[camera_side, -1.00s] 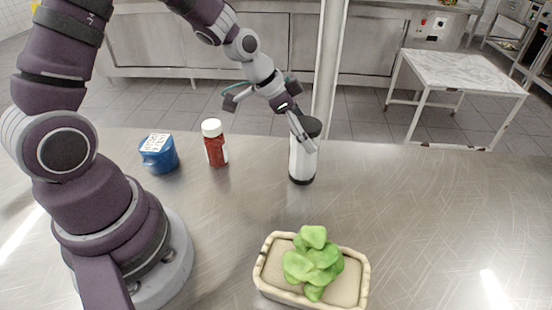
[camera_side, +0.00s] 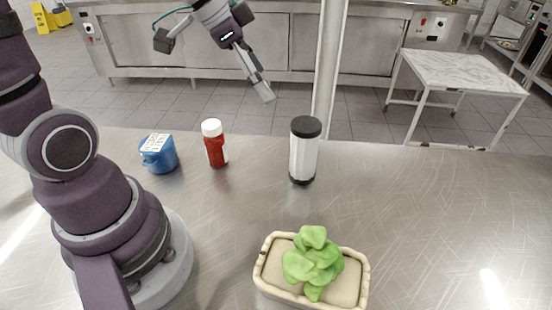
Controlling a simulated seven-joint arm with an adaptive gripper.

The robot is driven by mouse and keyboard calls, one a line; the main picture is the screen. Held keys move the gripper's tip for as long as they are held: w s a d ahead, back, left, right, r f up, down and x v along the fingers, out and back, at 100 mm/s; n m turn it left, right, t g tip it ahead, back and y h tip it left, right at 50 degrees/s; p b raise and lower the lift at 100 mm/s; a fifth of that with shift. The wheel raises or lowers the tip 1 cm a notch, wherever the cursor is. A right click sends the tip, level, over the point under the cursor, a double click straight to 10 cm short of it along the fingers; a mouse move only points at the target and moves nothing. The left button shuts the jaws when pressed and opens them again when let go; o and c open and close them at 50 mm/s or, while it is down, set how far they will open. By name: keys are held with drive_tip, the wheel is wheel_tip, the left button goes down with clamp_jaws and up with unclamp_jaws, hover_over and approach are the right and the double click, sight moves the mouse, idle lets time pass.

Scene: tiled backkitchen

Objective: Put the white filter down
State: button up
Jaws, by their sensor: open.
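The white filter (camera_side: 303,156) is a white cylinder with a black top and a black base. It stands upright on the metal counter (camera_side: 420,220), right of the red shaker. My gripper (camera_side: 218,68) is open and empty. It is up and to the left of the filter in the side view, clear of it. Nothing hides the filter.
A red shaker with a white lid (camera_side: 215,144) and a blue mug (camera_side: 159,154) with a white label on top stand left of the filter. A beige planter (camera_side: 270,283) with a green plant (camera_side: 313,262) sits at the front. The counter's right side is clear.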

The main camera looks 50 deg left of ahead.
drive_tip(key=s+n+y, duration=0.2)
drive_tip(key=s+n, duration=0.3)
drive_tip(key=s, duration=0.4)
drive_tip(key=shift+d+r+n+y, duration=0.3)
drive_tip(key=shift+d+r+y, duration=0.05)
drive_tip(key=shift+d+y, duration=0.1)
